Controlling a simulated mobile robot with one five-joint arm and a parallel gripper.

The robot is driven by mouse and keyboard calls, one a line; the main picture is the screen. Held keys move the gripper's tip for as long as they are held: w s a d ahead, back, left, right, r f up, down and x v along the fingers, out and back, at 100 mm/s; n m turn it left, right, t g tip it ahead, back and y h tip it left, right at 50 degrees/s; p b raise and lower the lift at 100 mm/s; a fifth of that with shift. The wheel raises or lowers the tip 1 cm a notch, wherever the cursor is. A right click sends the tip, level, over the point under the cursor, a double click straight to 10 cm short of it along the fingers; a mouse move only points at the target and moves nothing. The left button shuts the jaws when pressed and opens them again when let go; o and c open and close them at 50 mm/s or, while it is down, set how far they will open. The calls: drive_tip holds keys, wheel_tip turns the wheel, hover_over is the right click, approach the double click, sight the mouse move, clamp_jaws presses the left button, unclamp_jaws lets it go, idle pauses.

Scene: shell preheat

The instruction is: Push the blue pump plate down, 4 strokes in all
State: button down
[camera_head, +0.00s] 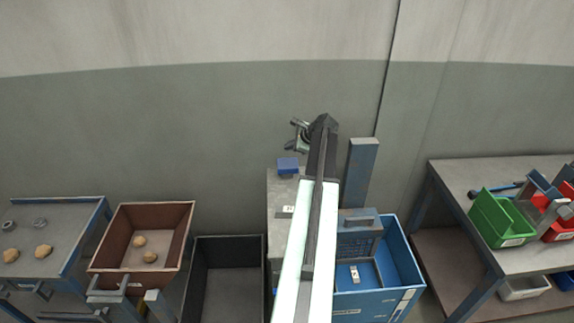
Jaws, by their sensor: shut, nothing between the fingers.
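The blue pump plate (288,165) is a small blue block at the back of a grey cabinet top (281,194). It is in clear view, left of my arm. My gripper (296,134) is at the far end of my raised arm, higher in the picture than the plate and slightly right of it. It appears small and shut, with nothing in it. There is a visible gap between the gripper and the plate in the picture; the exact height above the plate cannot be told. My arm hides the right part of the cabinet.
A blue bin (402,262) with a grated blue-grey unit stands right of the cabinet. An empty dark bin (226,240) and a brown bin (119,223) with tan lumps stand left. Tables stand at the left (60,209) and right (458,176). A blue-grey post (361,170) rises behind my arm.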

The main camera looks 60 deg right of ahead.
idle(0.9)
drive_tip(key=w+a+f+n+g+y, duration=0.15)
drive_tip(key=w+a+n, duration=0.35)
drive_tip(key=a, duration=0.8)
drive_tip(key=w+a+f+n+g+y, duration=0.15)
drive_tip(key=w+a+n, duration=0.4)
drive_tip(key=a, duration=0.75)
drive_tip(key=w+a+f+n+g+y, duration=0.15)
drive_tip(key=w+a+n, duration=0.35)
drive_tip(key=a, duration=0.7)
drive_tip(key=s+a+f+n+g+h, duration=0.1)
drive_tip(key=a+n, duration=0.6)
drive_tip(key=a, duration=0.9)
drive_tip(key=s+a+f+n+g+h, duration=0.1)
drive_tip(key=s+a+n+g, duration=0.2)
drive_tip(key=a, duration=1.3)
drive_tip(key=s+n, duration=0.2)
drive_tip(key=n, duration=0.2)
drive_tip(key=shift+s+f, duration=0.35)
drive_tip(key=shift+g+h, duration=0.25)
